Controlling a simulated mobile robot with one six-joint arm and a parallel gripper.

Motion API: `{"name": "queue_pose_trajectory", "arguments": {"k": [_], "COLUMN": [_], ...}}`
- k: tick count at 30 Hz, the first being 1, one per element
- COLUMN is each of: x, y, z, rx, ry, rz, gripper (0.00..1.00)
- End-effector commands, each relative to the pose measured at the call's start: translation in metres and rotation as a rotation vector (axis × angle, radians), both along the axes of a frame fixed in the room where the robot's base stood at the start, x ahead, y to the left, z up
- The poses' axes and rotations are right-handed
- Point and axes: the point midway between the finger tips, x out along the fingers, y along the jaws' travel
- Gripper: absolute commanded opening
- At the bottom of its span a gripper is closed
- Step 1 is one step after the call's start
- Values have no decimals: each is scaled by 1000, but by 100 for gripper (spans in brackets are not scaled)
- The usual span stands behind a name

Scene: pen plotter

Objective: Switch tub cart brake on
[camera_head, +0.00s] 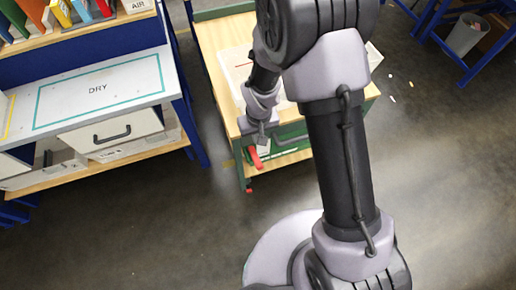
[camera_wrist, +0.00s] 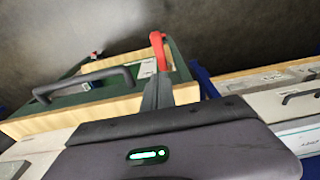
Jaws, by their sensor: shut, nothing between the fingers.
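The tub cart (camera_head: 215,50) has a wooden top and a green frame, and stands beyond my arm. Its red brake lever (camera_head: 255,157) hangs at the near left corner, below the top. In the wrist view the red lever (camera_wrist: 157,46) shows just past my fingertips, beside the green panel and a black handle (camera_wrist: 85,83). My gripper (camera_head: 262,132) is shut and empty, just above the lever in the head view. Its fingers (camera_wrist: 158,88) point towards the lever; I cannot tell whether they touch it. My arm hides part of the cart.
A blue bench with a DRY-marked top (camera_head: 98,88) and a white drawer (camera_head: 112,133) stands left of the cart. A grey bin (camera_head: 467,34) is at the far right. Small scraps (camera_head: 392,98) lie on the floor. The floor between bench and cart is clear.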

Motion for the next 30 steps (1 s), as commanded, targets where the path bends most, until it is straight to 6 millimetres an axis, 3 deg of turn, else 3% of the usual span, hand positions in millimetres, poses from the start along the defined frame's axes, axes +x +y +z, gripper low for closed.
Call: {"name": "queue_pose_trajectory", "arguments": {"k": [14, 16, 21, 30], "x": [10, 4, -3, -5], "y": [3, 1, -1, -1], "z": [-102, -113, -128, -131], "rx": [-1, -1, 0, 0], "ry": [3, 3, 2, 0], "rz": [-2, -1, -1, -1], "gripper": [0, 0, 0, 0]}}
